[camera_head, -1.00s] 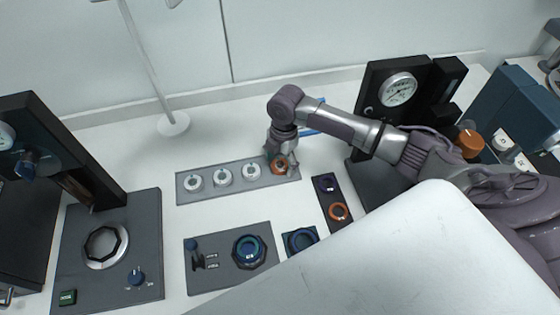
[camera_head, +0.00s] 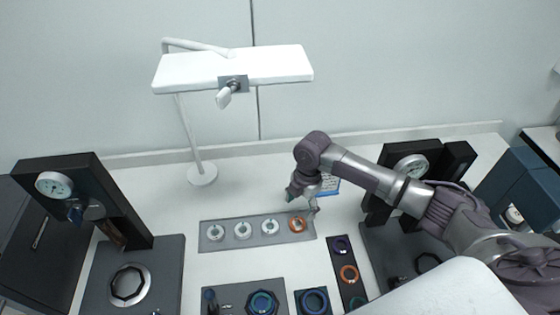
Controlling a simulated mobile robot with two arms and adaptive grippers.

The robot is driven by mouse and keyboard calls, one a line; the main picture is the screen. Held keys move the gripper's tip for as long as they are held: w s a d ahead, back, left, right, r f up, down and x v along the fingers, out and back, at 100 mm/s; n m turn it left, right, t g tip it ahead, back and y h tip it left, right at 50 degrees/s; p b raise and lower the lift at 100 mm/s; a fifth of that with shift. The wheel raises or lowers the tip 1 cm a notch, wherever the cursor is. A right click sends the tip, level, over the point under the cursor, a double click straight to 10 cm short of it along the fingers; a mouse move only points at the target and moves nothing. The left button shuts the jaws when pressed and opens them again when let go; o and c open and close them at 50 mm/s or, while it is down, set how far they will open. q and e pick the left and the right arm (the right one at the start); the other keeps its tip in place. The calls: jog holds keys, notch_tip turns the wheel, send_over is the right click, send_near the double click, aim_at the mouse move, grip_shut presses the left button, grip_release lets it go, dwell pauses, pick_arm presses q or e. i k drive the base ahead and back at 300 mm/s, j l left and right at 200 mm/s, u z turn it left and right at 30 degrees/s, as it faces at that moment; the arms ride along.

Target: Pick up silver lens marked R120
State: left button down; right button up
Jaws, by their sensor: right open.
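Three silver ring-shaped lenses stand in a row on a grey tray (camera_head: 256,239): the left one (camera_head: 215,232), the middle one (camera_head: 242,230) and the right one (camera_head: 270,227). Their markings are too small to read, so I cannot tell which is R120. An orange-ringed lens (camera_head: 297,224) sits at the tray's right end. My right gripper (camera_head: 303,202) is open and empty, just behind and above the orange lens, to the right of the silver ones. My left gripper is not in view.
A dark strip (camera_head: 354,285) with blue and orange rings lies right of the tray. A grey panel with a dark blue ring (camera_head: 262,303) is in front. A lamp (camera_head: 233,68) stands behind. Gauge units (camera_head: 54,185) flank both sides. Bare white table surrounds the tray.

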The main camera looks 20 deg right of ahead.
aim_at(215, 233)
jog(key=k, duration=1.5)
